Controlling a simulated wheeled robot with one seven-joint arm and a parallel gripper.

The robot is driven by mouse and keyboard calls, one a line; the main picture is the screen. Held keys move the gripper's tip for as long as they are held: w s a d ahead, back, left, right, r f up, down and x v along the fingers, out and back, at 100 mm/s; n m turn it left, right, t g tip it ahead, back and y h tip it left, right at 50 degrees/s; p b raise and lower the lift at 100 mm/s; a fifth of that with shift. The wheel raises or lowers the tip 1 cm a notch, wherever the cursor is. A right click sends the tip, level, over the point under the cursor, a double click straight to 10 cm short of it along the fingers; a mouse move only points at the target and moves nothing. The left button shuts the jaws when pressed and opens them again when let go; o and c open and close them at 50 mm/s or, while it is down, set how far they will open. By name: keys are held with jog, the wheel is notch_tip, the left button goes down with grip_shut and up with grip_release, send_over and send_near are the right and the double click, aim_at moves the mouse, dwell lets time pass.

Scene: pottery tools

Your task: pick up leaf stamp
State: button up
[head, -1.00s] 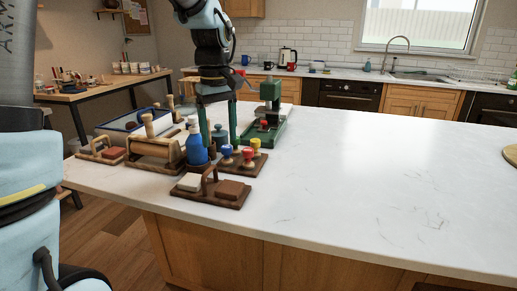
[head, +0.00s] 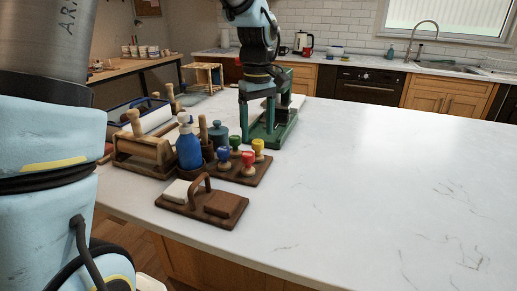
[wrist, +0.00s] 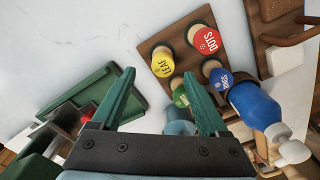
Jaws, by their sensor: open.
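The leaf stamp, yellow with the word LEAF on top (wrist: 163,63), stands on a small wooden stand (wrist: 176,42) in the wrist view. In the head view it is the yellow-topped stamp (head: 258,146) at the stand's back right. My gripper (wrist: 159,73) is open and empty, fingers pointing down. In the head view my gripper (head: 257,128) hangs above and behind the stamp. In the wrist view the stamp shows between and just beyond the fingertips, not touching them.
Red (wrist: 205,41), blue (wrist: 220,80) and green (wrist: 181,97) stamps share the stand. A wooden carrier (head: 222,205) sits in front. The counter to the right is clear.

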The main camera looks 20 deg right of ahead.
aim_at(258, 141)
jog(key=shift+s+a+f+p, duration=0.15)
jog(key=shift+f+p, duration=0.3)
jog(key=shift+f, duration=1)
jog(key=shift+s+f+p, duration=0.2)
jog(key=shift+f+p, duration=0.2)
jog(key=shift+f, duration=1.05)
grip_shut()
